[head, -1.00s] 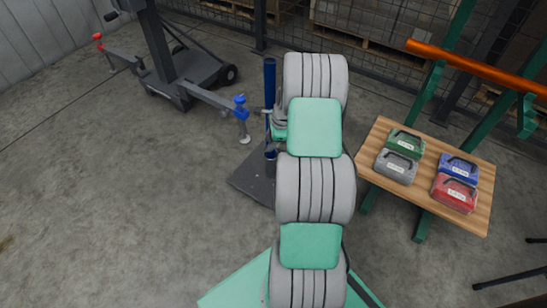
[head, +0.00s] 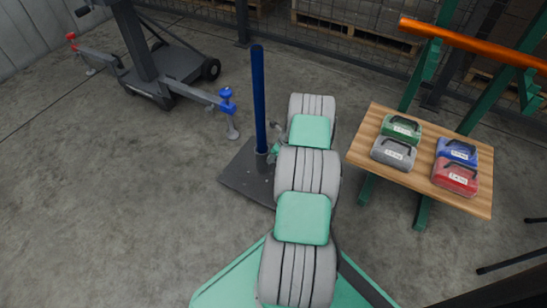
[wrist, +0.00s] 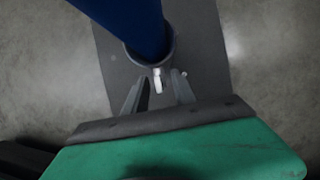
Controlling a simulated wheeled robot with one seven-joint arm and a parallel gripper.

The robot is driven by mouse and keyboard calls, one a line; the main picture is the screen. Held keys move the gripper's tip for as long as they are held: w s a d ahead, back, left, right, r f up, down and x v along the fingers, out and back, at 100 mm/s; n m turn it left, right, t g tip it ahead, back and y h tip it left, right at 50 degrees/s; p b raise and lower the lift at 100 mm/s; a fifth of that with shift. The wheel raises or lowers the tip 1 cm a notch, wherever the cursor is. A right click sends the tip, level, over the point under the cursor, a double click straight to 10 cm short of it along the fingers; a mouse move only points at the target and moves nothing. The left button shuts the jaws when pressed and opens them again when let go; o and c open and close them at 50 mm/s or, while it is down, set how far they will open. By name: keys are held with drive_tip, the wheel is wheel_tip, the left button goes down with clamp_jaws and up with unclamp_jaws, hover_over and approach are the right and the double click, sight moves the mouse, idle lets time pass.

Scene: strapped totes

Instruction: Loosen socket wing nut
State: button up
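A blue post (head: 259,100) stands upright in a dark socket (wrist: 152,55) on a dark flat base plate (head: 240,177). The wing nut (wrist: 157,80) shows in the wrist view as a small pale metal piece on the near side of the socket. My gripper (wrist: 160,90) is open, with one dark finger to the left of the wing nut and one to the right. I cannot tell whether either finger touches it. In the head view my arm hides most of the gripper, low beside the post's foot, and the wing nut cannot be made out.
A wooden table (head: 360,148) on the right holds green, grey, blue and red cases. A wheeled stand (head: 155,75) with blue and red clamps is at upper left. An orange bar (head: 470,45) runs above the table. Floor on the left is clear.

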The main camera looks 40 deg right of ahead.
clamp_jaws()
drive_tip(key=shift+a+r+h+p, duration=0.1)
drive_tip(key=shift+a+h+p, duration=0.1)
drive_tip(key=shift+h+p, duration=0.15)
idle(0.4)
drive_tip(key=shift+s+a+f+n+t+h+b, duration=0.15)
drive_tip(key=shift+a+f+n+t+h+b, duration=0.35)
drive_tip(key=shift+t+h, duration=1.4)
drive_tip(key=shift+s+a+f+n+t+h+b, duration=0.15)
drive_tip(key=shift+f+n+t+h+b, duration=0.6)
drive_tip(key=shift+h, duration=2.25)
drive_tip(key=shift+s+a+f+n+t+h+b, duration=0.25)
drive_tip(key=shift+n+t+h+b, duration=0.7)
drive_tip(key=shift+h, duration=1.5)
drive_tip(key=shift+w+t, duration=0.1)
drive_tip(key=shift+t, duration=0.5)
